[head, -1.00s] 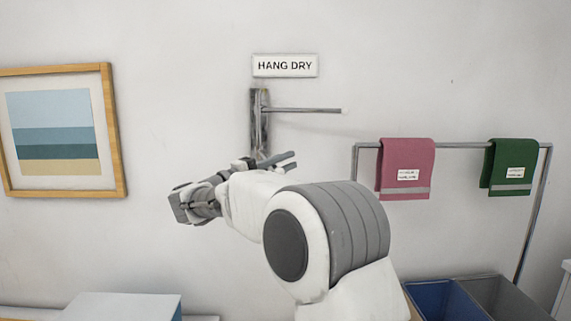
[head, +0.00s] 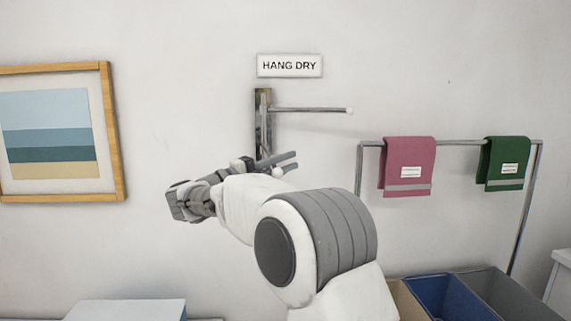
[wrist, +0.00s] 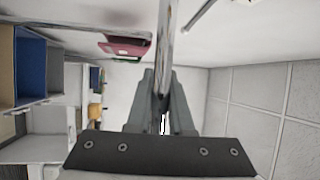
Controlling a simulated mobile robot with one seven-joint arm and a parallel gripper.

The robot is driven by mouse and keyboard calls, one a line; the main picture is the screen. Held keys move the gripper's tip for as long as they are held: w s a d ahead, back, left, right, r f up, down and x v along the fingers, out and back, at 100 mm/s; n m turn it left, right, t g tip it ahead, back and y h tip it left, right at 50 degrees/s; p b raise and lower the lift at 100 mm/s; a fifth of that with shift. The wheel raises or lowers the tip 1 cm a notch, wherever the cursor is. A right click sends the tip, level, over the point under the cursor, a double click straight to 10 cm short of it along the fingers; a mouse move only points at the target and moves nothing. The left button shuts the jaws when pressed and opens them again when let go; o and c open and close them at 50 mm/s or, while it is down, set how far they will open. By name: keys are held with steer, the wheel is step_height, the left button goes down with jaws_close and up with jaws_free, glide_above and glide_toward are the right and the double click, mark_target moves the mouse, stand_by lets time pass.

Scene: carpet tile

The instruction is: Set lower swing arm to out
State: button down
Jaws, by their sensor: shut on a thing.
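The wall rack's metal bracket (head: 263,125) is fixed under the HANG DRY sign. Its upper swing arm (head: 310,109) sticks out to the right, with a white tip. The lower swing arm is mostly hidden by my gripper and arm in the head view; a white ball (head: 277,172), apparently its tip, shows just under my fingers. In the wrist view a shiny metal bar (wrist: 168,45), apparently the lower swing arm, runs down between my fingers. My gripper (head: 278,160) is shut on it; the fingers also show in the wrist view (wrist: 160,90).
A rail (head: 460,142) with a pink towel (head: 408,160) and a green towel (head: 503,160) stands to the right. Blue (head: 440,297) and grey bins are below it. A framed picture (head: 60,130) hangs at left. A white box (head: 125,308) is at lower left.

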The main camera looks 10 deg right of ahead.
steer(key=c, duration=1.1)
jaws_free()
steer(key=v, duration=1.7)
steer(key=shift+s+a+f, duration=0.1)
